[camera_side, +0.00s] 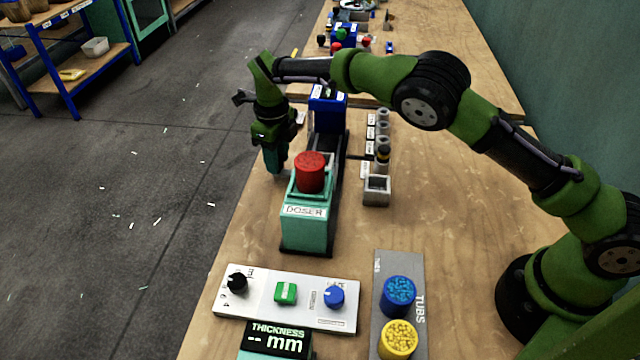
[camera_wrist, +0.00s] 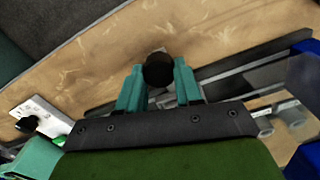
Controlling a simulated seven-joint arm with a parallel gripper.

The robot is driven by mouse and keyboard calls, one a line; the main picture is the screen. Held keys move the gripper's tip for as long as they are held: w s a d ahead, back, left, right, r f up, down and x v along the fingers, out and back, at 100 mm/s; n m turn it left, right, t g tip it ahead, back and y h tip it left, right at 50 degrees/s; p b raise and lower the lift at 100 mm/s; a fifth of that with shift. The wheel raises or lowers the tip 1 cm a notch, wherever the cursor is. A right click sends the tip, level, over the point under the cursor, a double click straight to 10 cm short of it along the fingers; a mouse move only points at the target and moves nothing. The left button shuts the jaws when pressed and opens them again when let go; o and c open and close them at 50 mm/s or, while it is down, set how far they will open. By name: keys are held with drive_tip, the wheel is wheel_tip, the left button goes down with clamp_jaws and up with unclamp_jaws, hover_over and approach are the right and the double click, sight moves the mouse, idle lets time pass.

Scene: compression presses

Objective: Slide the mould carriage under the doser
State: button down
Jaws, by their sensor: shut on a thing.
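The doser (camera_side: 307,225) is a teal box with a red cylinder (camera_side: 311,172) on top and a "DOSER" label, at the near end of a dark track (camera_side: 337,160). My gripper (camera_side: 275,168) points down at the track's left side, just behind and left of the doser. In the wrist view my gripper's teal fingers (camera_wrist: 158,88) are shut on a round black knob (camera_wrist: 158,68), which appears to be the mould carriage's handle. The carriage body cannot be made out; the fingers, gripper body and doser hide that area.
A blue press (camera_side: 327,108) stands at the track's far end. Grey holders (camera_side: 377,190) line its right side. A white control panel (camera_side: 260,311), thickness display (camera_side: 276,340) and tubs of blue (camera_side: 399,292) and yellow (camera_side: 399,338) material are in front. Bare wood lies left of the track.

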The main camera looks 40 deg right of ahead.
drive_tip(key=s+a, duration=0.9)
drive_tip(key=shift+r, duration=0.1)
drive_tip(key=c, duration=0.8)
unclamp_jaws()
drive_tip(key=shift+o, duration=0.2)
drive_tip(key=shift+w+d+r, duration=0.1)
drive_tip(key=shift+r, duration=0.05)
wheel_tip(320, 180, up, 17)
drive_tip(key=shift+f, duration=0.2)
